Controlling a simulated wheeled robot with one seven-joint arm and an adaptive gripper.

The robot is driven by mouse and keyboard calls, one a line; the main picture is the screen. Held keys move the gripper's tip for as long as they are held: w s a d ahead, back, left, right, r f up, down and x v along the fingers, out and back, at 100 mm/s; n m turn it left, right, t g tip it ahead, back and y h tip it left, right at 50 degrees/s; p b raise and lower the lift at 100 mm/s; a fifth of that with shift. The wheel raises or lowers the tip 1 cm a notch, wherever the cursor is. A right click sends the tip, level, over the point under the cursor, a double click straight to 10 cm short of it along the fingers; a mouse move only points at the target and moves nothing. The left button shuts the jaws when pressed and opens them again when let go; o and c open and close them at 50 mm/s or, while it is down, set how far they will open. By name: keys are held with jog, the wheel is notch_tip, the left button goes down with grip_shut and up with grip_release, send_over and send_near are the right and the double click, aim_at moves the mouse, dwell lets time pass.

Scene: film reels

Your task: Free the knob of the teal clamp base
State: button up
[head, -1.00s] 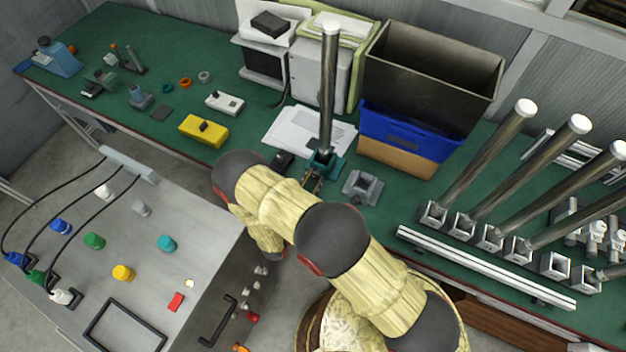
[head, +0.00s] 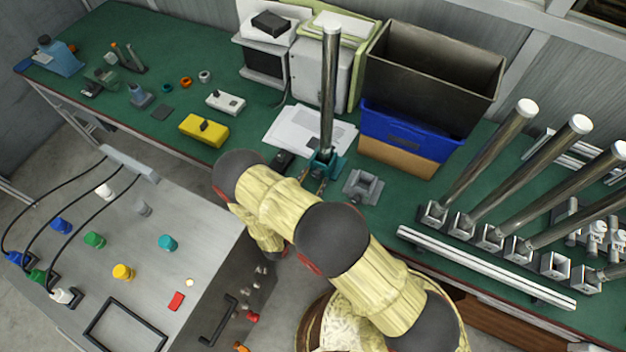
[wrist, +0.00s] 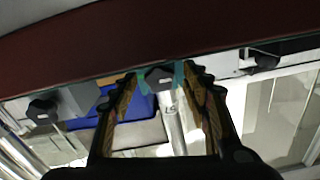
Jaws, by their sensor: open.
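The teal clamp base (head: 327,165) stands near the front edge of the green bench and holds an upright metal post (head: 328,90). In the wrist view, a strip of the teal base (wrist: 178,72) shows behind its black knob (wrist: 158,76). My gripper (wrist: 160,82) is open, with one finger on each side of the knob. The knob lies between the fingertips with a gap visible, and I cannot tell whether either finger touches it. In the head view my arm hides most of the gripper and the knob.
A grey clamp base (head: 363,187) sits just right of the teal one. A blue bin (head: 410,138) and white papers (head: 300,130) lie behind. Several posts in metal bases stand at right. A grey control console (head: 150,235) stands in front at left. The bench edge (wrist: 220,35) crosses the wrist view.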

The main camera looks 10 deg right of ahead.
jog(key=v, duration=1.2)
dwell(0.3)
